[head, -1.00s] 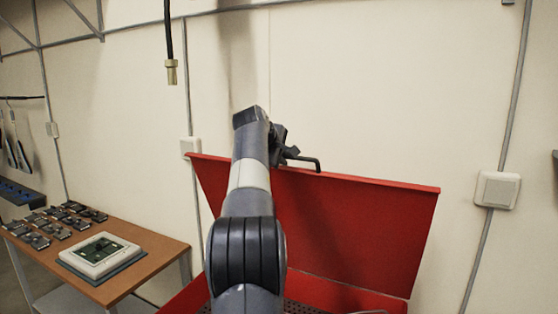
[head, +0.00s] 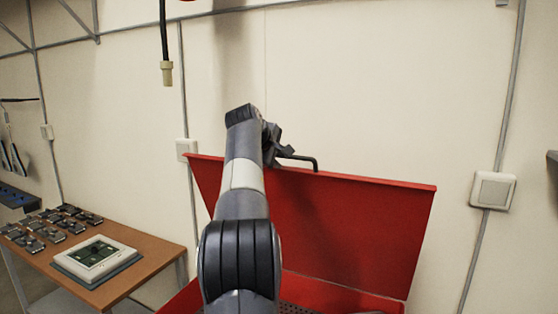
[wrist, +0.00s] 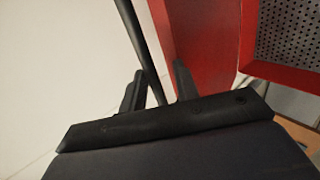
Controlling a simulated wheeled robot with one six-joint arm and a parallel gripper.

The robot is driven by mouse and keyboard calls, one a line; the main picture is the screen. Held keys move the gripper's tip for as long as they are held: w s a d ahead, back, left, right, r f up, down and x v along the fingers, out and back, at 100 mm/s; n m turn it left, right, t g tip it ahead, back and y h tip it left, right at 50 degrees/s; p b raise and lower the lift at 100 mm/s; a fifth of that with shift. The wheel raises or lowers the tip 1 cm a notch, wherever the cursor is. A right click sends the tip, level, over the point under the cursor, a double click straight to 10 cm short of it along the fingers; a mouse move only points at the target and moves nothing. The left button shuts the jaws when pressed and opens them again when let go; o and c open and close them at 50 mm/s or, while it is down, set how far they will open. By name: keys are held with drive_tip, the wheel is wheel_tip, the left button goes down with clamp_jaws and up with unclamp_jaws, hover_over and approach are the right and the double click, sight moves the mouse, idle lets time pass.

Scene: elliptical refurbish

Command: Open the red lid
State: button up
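The red lid (head: 345,228) stands raised and nearly upright at the back of the red box, against the wall side. It also shows in the wrist view as a red panel (wrist: 190,35). My gripper (head: 272,145) is at the lid's top edge, left of its middle, next to a black bent rod (head: 303,159) that looks like the lid's handle. In the wrist view the rod (wrist: 138,40) runs between the two fingers of my gripper (wrist: 157,88). The fingers are apart, with a narrow gap beside the rod. My arm hides part of the lid and the box.
A perforated panel (wrist: 290,30) shows inside the red box. A wooden table (head: 150,262) at the left holds a white device (head: 95,257) and several small dark parts. A cable with a connector (head: 167,73) hangs above. Wall switches (head: 493,190) flank the lid.

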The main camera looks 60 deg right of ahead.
drive_tip(key=v, duration=0.9)
drive_tip(key=shift+a+b, duration=0.15)
drive_tip(key=shift+b, duration=0.3)
drive_tip(key=shift+r, duration=0.1)
